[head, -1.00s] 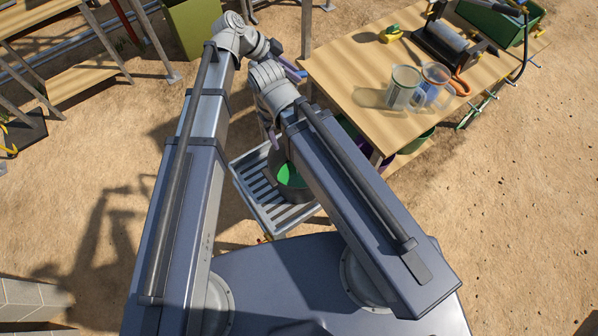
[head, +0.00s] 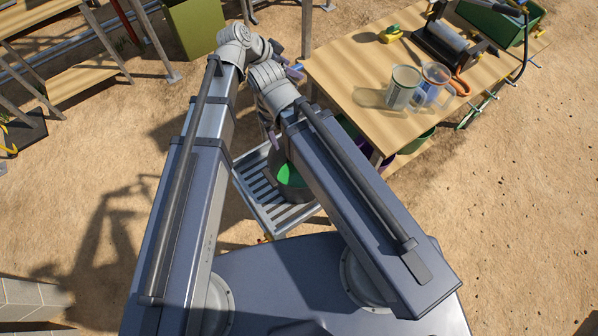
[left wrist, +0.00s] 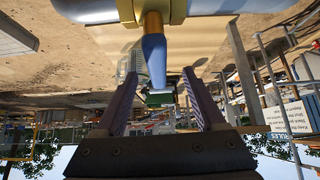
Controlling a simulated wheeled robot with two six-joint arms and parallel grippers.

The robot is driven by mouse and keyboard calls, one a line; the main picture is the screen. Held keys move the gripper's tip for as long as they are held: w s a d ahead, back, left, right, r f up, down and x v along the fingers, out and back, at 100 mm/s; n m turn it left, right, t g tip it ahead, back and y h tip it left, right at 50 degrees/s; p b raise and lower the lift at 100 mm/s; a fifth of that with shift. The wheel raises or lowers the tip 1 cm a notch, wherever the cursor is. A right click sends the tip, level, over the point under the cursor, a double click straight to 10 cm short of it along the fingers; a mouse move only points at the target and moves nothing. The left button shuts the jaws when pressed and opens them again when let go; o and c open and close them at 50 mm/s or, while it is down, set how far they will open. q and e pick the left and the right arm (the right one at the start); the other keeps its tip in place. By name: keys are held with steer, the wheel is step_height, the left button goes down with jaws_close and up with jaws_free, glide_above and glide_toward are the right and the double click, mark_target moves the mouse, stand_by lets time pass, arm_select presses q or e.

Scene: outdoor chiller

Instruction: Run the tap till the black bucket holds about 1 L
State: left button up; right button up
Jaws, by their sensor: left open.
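The dark bucket (head: 293,194) stands on a slatted metal stand, with a bright green patch inside. My right forearm hides part of it, and its fill level cannot be read. My left gripper (head: 296,73) is small and partly hidden in the head view. In the left wrist view, the left gripper (left wrist: 160,92) is open. A blue lever (left wrist: 155,60) on a brass stem (left wrist: 153,22) lies between its fingers, with gaps on both sides. The tap spout is not clear. My right gripper (head: 268,127) is near the bucket, mostly hidden behind its wrist.
A wooden table (head: 350,70) at the right holds clear jugs (head: 404,88) and a roller device (head: 440,42). The slatted stand (head: 262,195) is under the bucket. A green bin (head: 193,28) stands at the back. Open sand lies at the right.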

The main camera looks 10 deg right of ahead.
arm_select(q)
steer(key=shift+o, duration=1.3)
steer(key=shift+p+v, duration=2.65)
steer(key=shift+v, duration=0.85)
steer(key=shift+r, duration=0.1)
steer(key=shift+s+a+r+p, duration=0.1)
steer(key=shift+a+r+p, duration=0.05)
steer(key=shift+r+p, duration=0.2)
steer(key=s+a+r+p, duration=0.1)
steer(key=s+a, duration=0.2)
steer(key=a, duration=0.3)
steer(key=s+a+r+p, duration=0.2)
steer(key=s+a, duration=0.1)
steer(key=a, duration=0.4)
steer(key=shift+a, duration=0.25)
